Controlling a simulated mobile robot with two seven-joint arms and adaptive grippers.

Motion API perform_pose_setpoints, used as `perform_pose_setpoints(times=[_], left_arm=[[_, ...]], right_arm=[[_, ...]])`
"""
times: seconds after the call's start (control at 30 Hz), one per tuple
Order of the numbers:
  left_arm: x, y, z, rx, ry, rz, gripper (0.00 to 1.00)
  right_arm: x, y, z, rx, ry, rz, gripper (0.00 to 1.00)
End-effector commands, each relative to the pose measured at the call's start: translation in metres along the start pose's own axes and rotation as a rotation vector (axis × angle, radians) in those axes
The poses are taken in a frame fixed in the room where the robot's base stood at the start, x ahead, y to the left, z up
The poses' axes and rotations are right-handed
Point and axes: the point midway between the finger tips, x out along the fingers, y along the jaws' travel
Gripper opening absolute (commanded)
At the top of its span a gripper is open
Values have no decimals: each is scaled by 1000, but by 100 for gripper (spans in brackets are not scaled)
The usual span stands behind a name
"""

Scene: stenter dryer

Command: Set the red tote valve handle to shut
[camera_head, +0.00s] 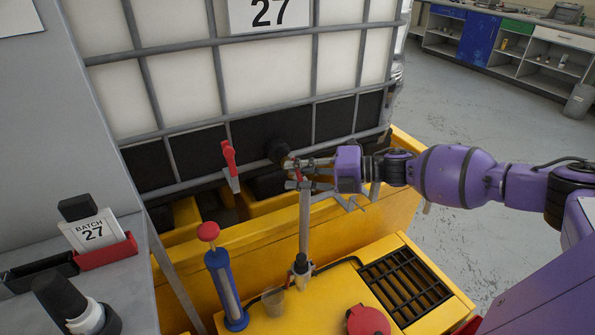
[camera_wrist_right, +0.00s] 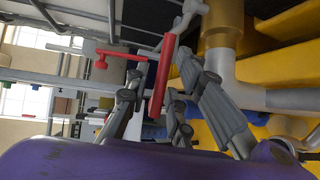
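In the right wrist view the handle (camera_wrist_right: 161,76) is a red bar reaching in between the grey fingers of the gripper (camera_wrist_right: 165,95). The fingers stand apart on either side of it, with a visible gap, so the gripper looks open around it. The fingers hide most of the valve. My left gripper is not in view.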

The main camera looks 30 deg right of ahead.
Motion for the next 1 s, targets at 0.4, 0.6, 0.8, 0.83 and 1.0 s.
perform_pose_setpoints(times=[0.4,0.6,0.8,0.83,1.0], left_arm=[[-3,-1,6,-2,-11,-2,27],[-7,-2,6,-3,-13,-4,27],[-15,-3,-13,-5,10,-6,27],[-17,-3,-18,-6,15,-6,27],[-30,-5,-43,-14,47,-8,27]], right_arm=[[0,0,0,-2,0,0,0],[1,2,0,1,-13,1,0],[6,7,-3,14,-82,-1,0],[8,9,-4,16,-98,-1,0],[22,16,-7,38,-219,-5,0]])
